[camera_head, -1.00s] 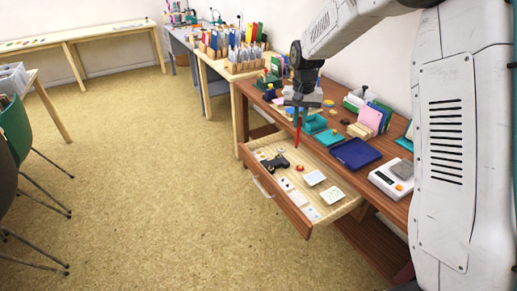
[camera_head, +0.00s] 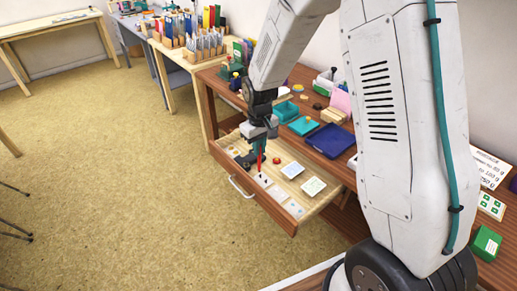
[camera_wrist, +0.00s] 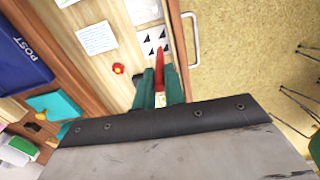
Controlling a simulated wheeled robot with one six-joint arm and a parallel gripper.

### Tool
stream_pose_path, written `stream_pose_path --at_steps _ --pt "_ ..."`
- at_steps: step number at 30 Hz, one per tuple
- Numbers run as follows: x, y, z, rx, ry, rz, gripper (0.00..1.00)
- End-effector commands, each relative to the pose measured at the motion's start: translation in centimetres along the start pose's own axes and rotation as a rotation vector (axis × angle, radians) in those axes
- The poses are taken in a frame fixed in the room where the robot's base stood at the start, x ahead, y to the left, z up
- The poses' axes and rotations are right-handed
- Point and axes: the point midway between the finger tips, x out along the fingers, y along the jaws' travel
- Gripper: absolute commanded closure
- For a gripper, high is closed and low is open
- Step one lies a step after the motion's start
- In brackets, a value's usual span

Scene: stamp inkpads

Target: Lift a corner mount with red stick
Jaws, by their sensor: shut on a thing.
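My gripper (camera_head: 258,148) is shut on a red stick (camera_head: 260,163) that points down over the open drawer. In the wrist view the teal fingers of my gripper (camera_wrist: 156,90) close around the red stick (camera_wrist: 169,80). Its tip overlaps the edge of a white card with several black triangular corner mounts (camera_wrist: 152,38). In the head view this card with corner mounts (camera_head: 265,180) lies just below the stick's tip. I cannot tell whether the tip touches a mount. No mount is visibly lifted.
The wooden drawer (camera_head: 229,172) is pulled out, with its metal handle (camera_head: 240,187) in front. Other pale cards (camera_head: 313,186) and a small red knob (camera_head: 277,160) lie in it.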

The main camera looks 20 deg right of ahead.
Motion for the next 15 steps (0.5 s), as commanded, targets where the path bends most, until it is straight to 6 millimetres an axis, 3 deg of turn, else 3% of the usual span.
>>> stream_pose_path --at_steps 15 --pt "4.8 -0.6 0.6 -0.039 -0.002 0.0 1.0"
